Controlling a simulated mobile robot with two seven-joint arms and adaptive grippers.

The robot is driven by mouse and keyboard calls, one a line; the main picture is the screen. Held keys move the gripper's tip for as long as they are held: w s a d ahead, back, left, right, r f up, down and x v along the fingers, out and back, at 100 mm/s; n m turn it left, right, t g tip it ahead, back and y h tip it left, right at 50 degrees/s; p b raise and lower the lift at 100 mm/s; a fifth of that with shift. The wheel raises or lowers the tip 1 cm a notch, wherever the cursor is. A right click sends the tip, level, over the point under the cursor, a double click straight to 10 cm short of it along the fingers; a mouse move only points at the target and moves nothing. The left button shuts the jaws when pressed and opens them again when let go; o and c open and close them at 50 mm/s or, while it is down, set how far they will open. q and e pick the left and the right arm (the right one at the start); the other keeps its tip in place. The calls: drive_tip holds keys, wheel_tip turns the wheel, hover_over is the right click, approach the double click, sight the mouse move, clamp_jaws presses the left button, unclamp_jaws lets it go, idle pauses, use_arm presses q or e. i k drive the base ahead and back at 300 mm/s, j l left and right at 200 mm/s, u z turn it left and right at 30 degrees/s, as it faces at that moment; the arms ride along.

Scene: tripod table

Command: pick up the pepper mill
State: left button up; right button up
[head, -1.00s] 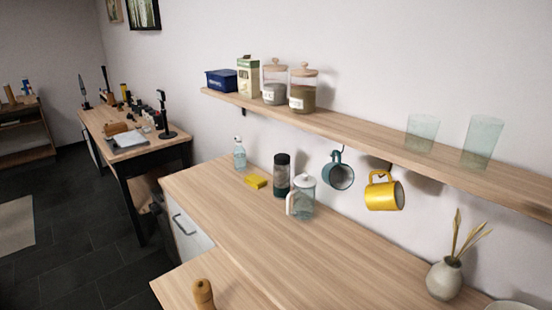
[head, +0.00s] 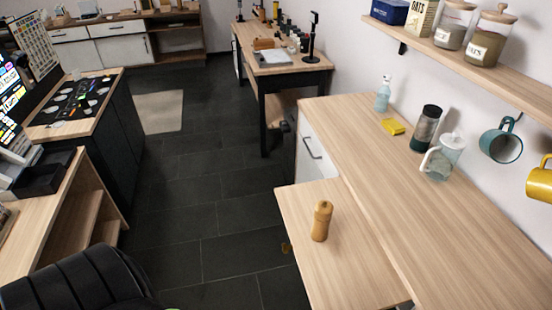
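The pepper mill (head: 321,221) is a light brown wooden mill with a rounded top. It stands upright on the lower wooden table surface (head: 350,262), near that surface's left part, with clear space around it. Neither of my grippers shows in the head view, so their state cannot be seen.
On the adjoining higher counter (head: 345,130) stand a spray bottle (head: 383,95), a yellow sponge (head: 392,127), a dark-lidded container (head: 426,128) and a glass pitcher (head: 442,160). Mugs hang under the shelf (head: 470,75). A black chair (head: 85,285) is at lower left. Dark floor lies between.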

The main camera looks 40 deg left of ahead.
sight(319, 231)
drive_tip(key=u, duration=0.75)
drive_tip(key=k+j, duration=0.05)
